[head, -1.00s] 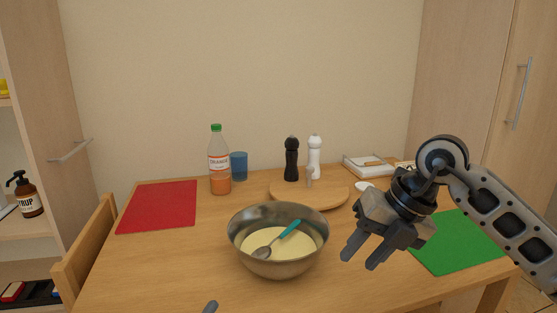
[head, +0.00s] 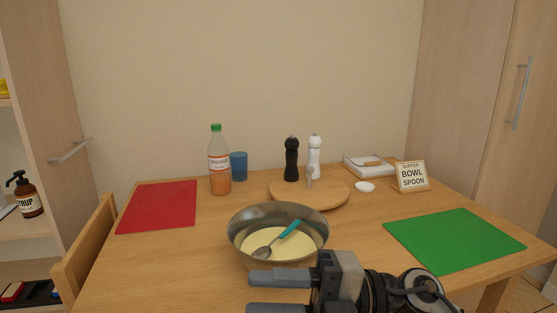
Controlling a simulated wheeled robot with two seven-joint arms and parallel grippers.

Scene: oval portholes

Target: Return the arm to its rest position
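My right gripper (head: 252,293) is at the bottom of the head view, in front of the table's near part and just below the steel bowl. Its two fingers point left with a clear gap between them, open and empty. Part of my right arm shows behind it at the bottom right. My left gripper is not in view.
The steel bowl (head: 240,241) holds a pale yellow mixture and a teal-handled spoon (head: 289,229). Behind it are a round wooden board (head: 328,196), two mills, an orange bottle (head: 219,165) and a blue cup (head: 239,166). Red (head: 158,206) and green (head: 455,240) mats lie at the sides.

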